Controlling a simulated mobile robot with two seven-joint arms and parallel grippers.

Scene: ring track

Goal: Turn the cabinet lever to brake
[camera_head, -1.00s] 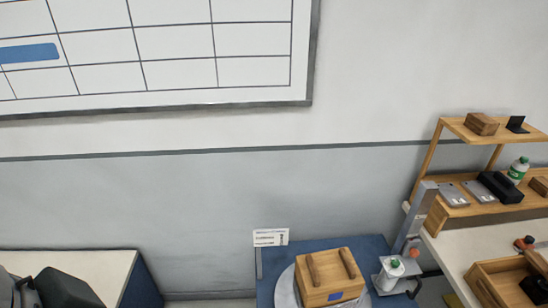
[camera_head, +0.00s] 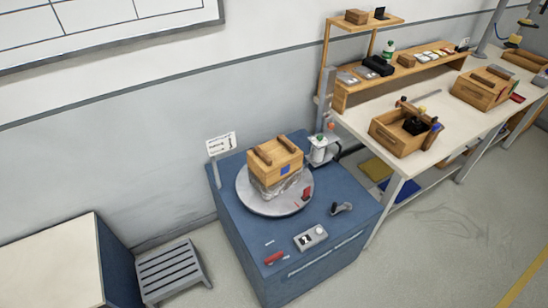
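The blue cabinet (camera_head: 235,225) stands in the middle of the head view. On its top, near the right front corner, is a small grey lever with a dark upright knob (camera_head: 342,208). A red handle (camera_head: 274,258) lies near the front left edge of the top. The markings are too small to read, so I cannot tell the lever's setting. Neither of my grippers is in view.
A round grey turntable (camera_head: 250,203) on the cabinet bears a wooden box (camera_head: 275,160) on a wrapped block. A grey control box (camera_head: 310,237) sits at the front. A long workbench (camera_head: 365,136) stands right, a grey step stool (camera_head: 172,270) left. Floor in front right is clear.

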